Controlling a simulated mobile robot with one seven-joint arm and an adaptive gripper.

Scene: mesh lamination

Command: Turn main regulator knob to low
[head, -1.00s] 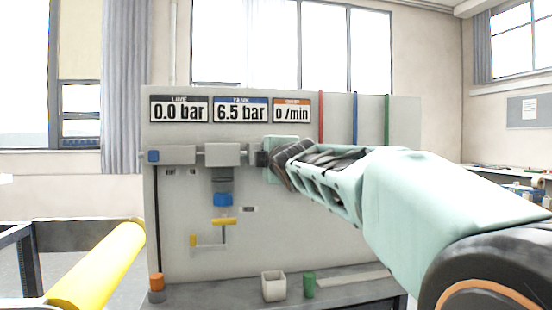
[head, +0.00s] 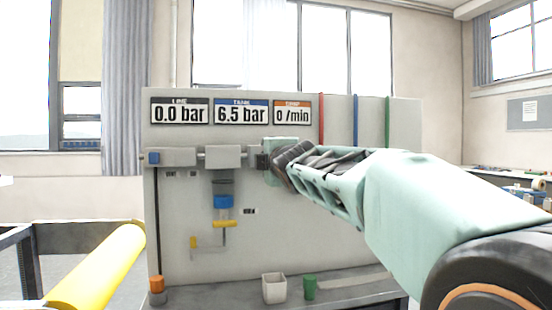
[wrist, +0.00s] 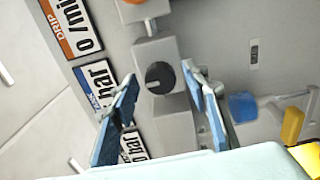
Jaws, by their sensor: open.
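The main regulator knob appears to be the round black knob (wrist: 160,77) on a grey block (wrist: 153,50) in the wrist view. A small light mark shows near its edge. My gripper (wrist: 160,72) is open, its blue-padded fingers on either side of the knob, with visible gaps in the picture. Whether either finger touches it I cannot tell. In the head view my gripper (head: 277,163) is at the panel (head: 330,220), right of the grey filter block (head: 224,156), and hides the knob. The setting labels cannot be read.
Displays read LINE 0.0 bar (head: 180,112), TANK 6.5 bar (head: 241,112) and DRIP 0 /min (head: 292,112). A white cup (head: 274,288) and green cylinder (head: 310,287) stand on the ledge. A yellow roller (head: 95,268) is at left.

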